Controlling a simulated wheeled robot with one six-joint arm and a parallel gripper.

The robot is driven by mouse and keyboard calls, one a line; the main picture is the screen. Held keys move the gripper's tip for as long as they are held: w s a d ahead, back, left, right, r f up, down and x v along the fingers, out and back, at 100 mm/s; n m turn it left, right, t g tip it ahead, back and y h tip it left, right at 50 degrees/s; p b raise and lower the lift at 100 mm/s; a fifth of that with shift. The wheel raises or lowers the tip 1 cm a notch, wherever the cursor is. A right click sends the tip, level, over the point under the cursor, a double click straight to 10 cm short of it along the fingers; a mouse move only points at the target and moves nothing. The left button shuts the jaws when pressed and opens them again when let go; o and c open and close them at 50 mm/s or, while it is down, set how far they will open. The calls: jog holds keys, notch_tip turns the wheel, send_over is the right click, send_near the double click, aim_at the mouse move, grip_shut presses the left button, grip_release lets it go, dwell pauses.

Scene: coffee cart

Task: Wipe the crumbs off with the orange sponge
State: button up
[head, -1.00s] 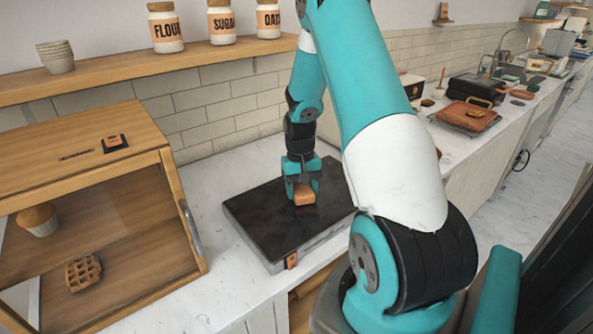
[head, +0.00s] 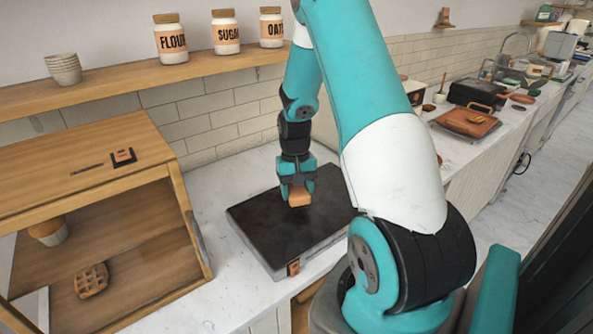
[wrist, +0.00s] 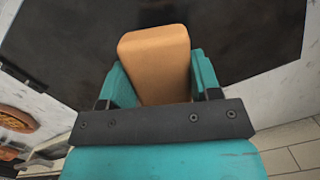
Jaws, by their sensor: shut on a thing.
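The orange sponge (head: 299,197) is held between the fingers of my gripper (head: 297,185). The sponge also shows large in the wrist view (wrist: 155,60), with a teal finger on each side of it. It is over the dark flat top of the griddle (head: 262,215), near its middle. I cannot tell whether its underside touches the surface. No separate crumbs can be made out on the dark surface in either view. My arm hides the right part of the griddle.
A wooden display case (head: 130,200) with a waffle (head: 91,281) and a muffin (head: 48,230) stands at the left. A shelf (head: 120,95) with jars runs along the tiled wall above. White counter (head: 215,180) is clear between case and griddle.

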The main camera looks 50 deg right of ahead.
jog(key=shift+r+p, duration=1.5)
jog(key=shift+r, duration=0.65)
